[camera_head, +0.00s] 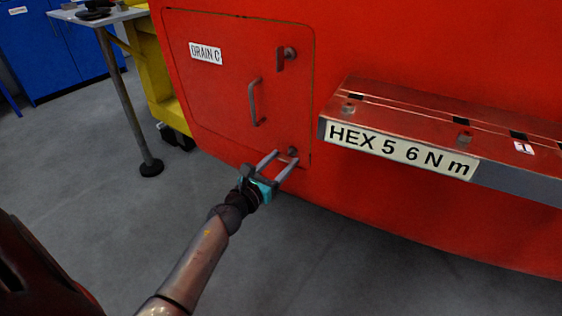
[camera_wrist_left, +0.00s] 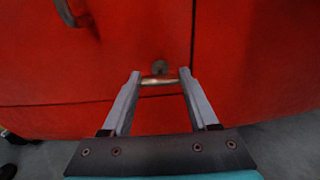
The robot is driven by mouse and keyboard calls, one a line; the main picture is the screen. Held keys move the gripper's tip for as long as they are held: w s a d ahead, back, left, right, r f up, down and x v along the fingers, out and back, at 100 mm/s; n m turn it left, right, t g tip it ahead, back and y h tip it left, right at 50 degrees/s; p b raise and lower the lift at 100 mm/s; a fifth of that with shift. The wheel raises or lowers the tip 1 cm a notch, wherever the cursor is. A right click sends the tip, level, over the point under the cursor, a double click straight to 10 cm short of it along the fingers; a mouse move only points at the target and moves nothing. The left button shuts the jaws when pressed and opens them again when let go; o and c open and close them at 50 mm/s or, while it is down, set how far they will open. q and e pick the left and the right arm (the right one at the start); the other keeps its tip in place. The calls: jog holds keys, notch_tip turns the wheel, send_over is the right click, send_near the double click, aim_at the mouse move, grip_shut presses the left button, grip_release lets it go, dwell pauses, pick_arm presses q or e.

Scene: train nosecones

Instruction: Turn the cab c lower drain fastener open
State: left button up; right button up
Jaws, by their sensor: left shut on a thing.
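The red drain panel labelled DRAIN C (camera_head: 225,95) is closed flush in the red cab side. Its lower fastener (camera_head: 292,151) sits at the panel's lower right corner. My left gripper (camera_head: 284,158) reaches it from below, its two fingers shut on the fastener's wing. In the left wrist view the gripper (camera_wrist_left: 159,79) has the wing (camera_wrist_left: 160,82) lying crosswise between its fingertips, with the round fastener head (camera_wrist_left: 158,67) just beyond. The upper fastener (camera_head: 288,53) has its wing hanging down. My right gripper is not in view.
A grey handle (camera_head: 255,103) stands out from the panel. A red ledge (camera_head: 440,120) marked HEX 5 6 N m juts out at the right. A table (camera_head: 95,17), yellow frame (camera_head: 150,65) and blue cabinets (camera_head: 60,45) stand at the left. The floor below is clear.

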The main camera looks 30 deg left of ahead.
pick_arm(q)
jog(key=c, duration=0.5)
